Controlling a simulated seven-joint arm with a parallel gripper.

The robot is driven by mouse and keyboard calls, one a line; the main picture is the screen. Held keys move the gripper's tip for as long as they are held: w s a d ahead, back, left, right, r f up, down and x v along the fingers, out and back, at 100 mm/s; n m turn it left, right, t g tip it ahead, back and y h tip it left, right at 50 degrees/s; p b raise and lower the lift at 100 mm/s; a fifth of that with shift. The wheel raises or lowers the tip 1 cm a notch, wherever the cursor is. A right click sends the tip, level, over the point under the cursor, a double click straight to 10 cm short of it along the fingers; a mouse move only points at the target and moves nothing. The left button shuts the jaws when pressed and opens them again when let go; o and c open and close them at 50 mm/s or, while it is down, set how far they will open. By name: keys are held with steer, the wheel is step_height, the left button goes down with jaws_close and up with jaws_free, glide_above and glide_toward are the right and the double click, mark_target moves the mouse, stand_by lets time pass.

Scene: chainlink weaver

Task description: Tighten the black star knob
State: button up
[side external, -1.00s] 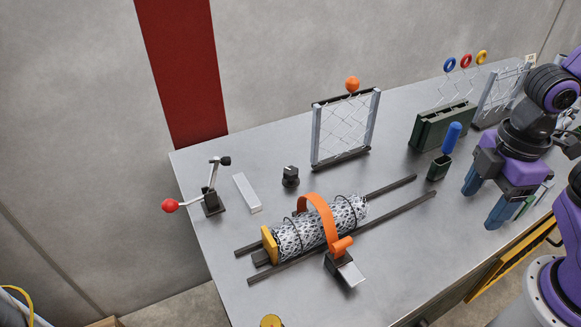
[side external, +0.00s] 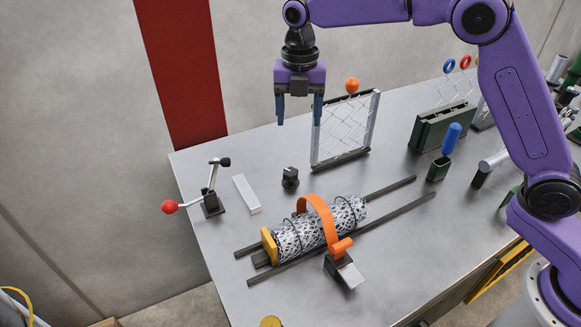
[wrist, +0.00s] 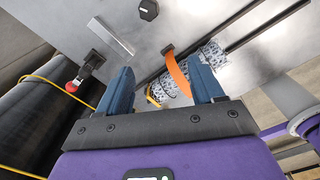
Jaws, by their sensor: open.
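The black star knob (side external: 290,178) sits on the metal table, behind the rolled mesh and right of a flat pale bar. It also shows at the top of the wrist view (wrist: 148,10) as a dark faceted knob. My gripper (side external: 298,118) hangs in the air above and behind the knob in the side view, pointing down. Its two blue fingers are spread with nothing between them. In the wrist view the open fingers (wrist: 160,90) are apart from the knob and everything on the table.
A mesh roll (side external: 305,233) under an orange strap (side external: 322,214) lies between dark rails. A red-ended lever (side external: 210,198) stands left of a pale bar (side external: 246,194). A framed chainlink panel (side external: 345,130) with an orange ball stands right of my gripper. Bare table surrounds the knob.

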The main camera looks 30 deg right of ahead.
mark_target(291, 170)
steer(key=w+f+n, duration=0.1)
steer(key=f, duration=0.5)
steer(key=w+f, duration=0.2)
steer(key=f, duration=0.4)
steer(key=w+f+n, duration=0.1)
steer(key=f, duration=0.5)
steer(key=shift+w+d+f+n, duration=0.15)
steer(key=shift+d+f+n, duration=0.05)
steer(key=shift+f+n, duration=0.1)
steer(key=c, duration=1.1)
